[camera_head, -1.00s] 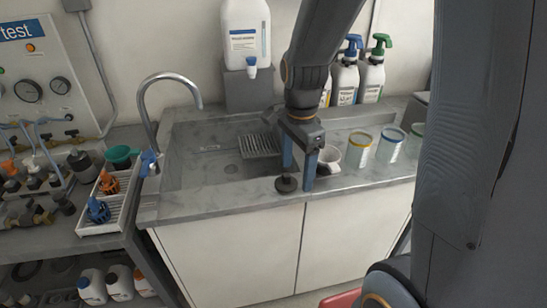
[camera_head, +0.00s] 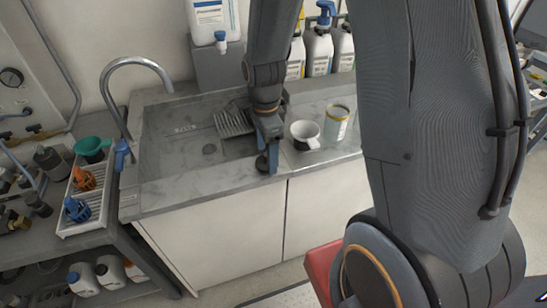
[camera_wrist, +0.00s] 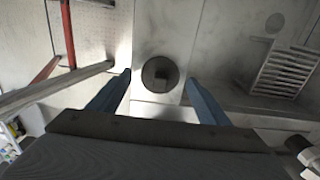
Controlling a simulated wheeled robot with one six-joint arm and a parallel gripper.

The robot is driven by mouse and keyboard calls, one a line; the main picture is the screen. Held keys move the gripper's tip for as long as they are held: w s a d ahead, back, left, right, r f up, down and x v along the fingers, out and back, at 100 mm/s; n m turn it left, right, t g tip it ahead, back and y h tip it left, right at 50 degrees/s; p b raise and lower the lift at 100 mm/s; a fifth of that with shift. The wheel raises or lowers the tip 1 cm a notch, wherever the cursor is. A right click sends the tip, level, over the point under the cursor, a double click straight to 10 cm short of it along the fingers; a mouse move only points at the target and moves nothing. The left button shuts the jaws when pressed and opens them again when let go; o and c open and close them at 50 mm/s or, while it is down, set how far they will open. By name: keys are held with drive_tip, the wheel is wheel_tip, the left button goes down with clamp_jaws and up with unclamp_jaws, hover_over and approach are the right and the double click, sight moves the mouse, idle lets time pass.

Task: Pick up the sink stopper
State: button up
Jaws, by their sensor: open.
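The sink stopper (camera_head: 262,163) is a dark round disc on the front rim of the grey counter, just right of the sink basin (camera_head: 165,178). In the wrist view the stopper (camera_wrist: 160,72) shows from above with a squarish knob in its middle. My gripper (camera_head: 270,156) is over the stopper, pointing down, and partly hides it in the head view. In the wrist view its two blue fingers are spread apart, with the stopper centred between and slightly beyond their tips. Nothing is held. The exact height gap cannot be told.
A ribbed grey rack (camera_head: 233,122) lies in the basin behind my gripper. The curved faucet (camera_head: 135,65) is at the left. Pump bottles (camera_head: 318,50) stand behind.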

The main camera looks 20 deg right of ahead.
drive_tip(key=shift+f, duration=0.55)
drive_tip(key=shift+c, duration=0.4)
drive_tip(key=c, duration=1.1)
drive_tip(key=shift+r, duration=0.15)
